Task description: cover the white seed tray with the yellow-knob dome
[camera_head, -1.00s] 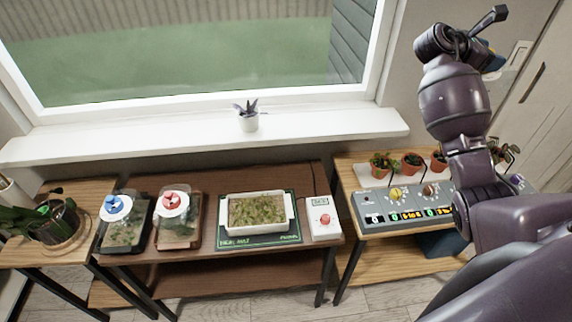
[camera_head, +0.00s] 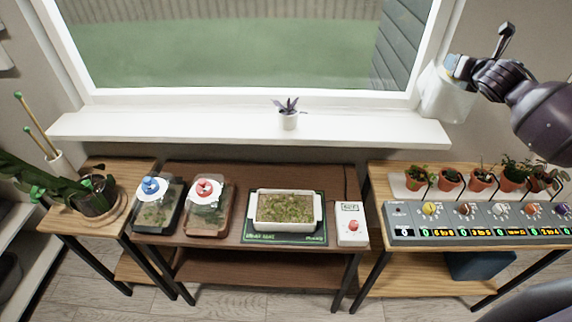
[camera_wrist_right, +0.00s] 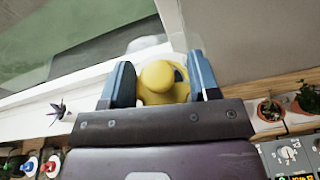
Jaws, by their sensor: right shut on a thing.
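The white seed tray (camera_head: 286,227), full of green seedlings, sits uncovered on a dark green mat (camera_head: 252,238) on the middle table. My right gripper (camera_head: 457,68) is at the upper right in the head view, above the right end of the windowsill. It is shut on the yellow knob (camera_wrist_right: 160,82), which sits between the blue fingers of the gripper (camera_wrist_right: 163,84) in the wrist view. The clear yellow-knob dome (camera_head: 446,96) hangs below the gripper, well to the right of and above the tray. My left gripper is not in view.
Blue-knob (camera_head: 152,187) and red-knob (camera_head: 205,188) domes cover trays left of the seed tray. A white box with a red button (camera_head: 352,226) stands close on its right. A small potted plant (camera_head: 288,118) is on the sill. Terracotta pots (camera_head: 449,178) and a control panel (camera_head: 480,225) are at right.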

